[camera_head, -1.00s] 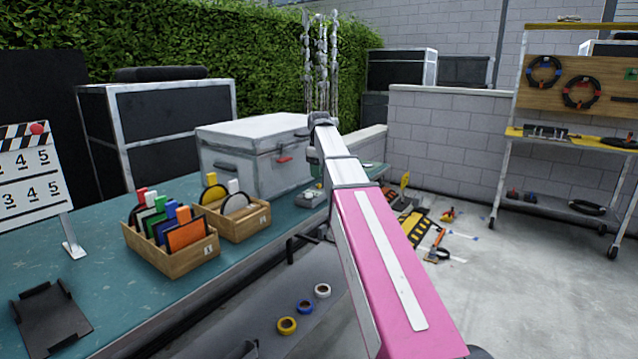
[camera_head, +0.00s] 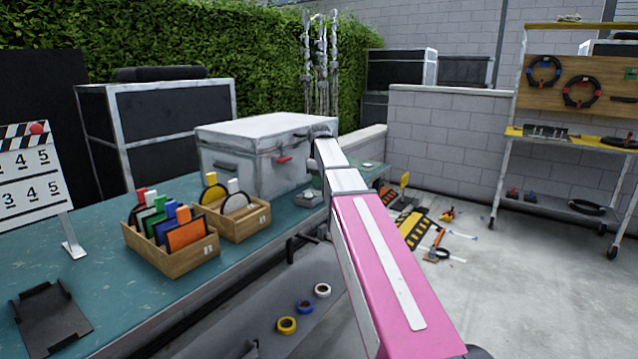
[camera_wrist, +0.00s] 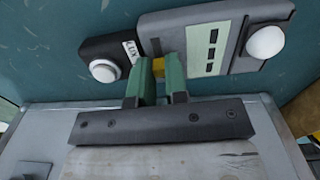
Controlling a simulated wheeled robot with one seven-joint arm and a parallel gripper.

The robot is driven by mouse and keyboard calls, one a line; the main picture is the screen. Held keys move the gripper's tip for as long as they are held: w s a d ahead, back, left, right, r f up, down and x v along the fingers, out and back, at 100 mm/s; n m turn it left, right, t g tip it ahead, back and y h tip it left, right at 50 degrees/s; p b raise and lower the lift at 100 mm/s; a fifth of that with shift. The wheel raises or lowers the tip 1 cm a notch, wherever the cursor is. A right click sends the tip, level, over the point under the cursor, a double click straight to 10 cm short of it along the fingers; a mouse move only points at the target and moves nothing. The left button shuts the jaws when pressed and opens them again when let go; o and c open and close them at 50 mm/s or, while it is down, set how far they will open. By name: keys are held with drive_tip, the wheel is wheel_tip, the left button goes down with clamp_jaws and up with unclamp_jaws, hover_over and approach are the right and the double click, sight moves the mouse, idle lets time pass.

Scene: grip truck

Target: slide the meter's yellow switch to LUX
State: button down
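The grey meter lies on the teal table beside the white case. In the wrist view its main body (camera_wrist: 189,26) has a pale panel with dark slots, and a white dome sits at right. A dark end piece at left carries a LUX label (camera_wrist: 131,52) and a round white knob. The yellow switch (camera_wrist: 158,68) shows between my green fingertips, partly covered by them. My gripper (camera_wrist: 159,72) is at the switch, its fingers close together with the yellow filling the narrow gap.
The white case (camera_head: 255,165) stands close behind the meter. Tape rolls (camera_head: 287,325) lie on a lower shelf. The table's front edge runs close to the meter.

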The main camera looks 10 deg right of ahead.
drive_tip(key=shift+s+d, duration=0.75)
drive_tip(key=shift+d, duration=0.15)
drive_tip(key=c, duration=1.1)
unclamp_jaws()
wheel_tip(320, 180, up, 11)
drive_tip(key=shift+f, duration=0.1)
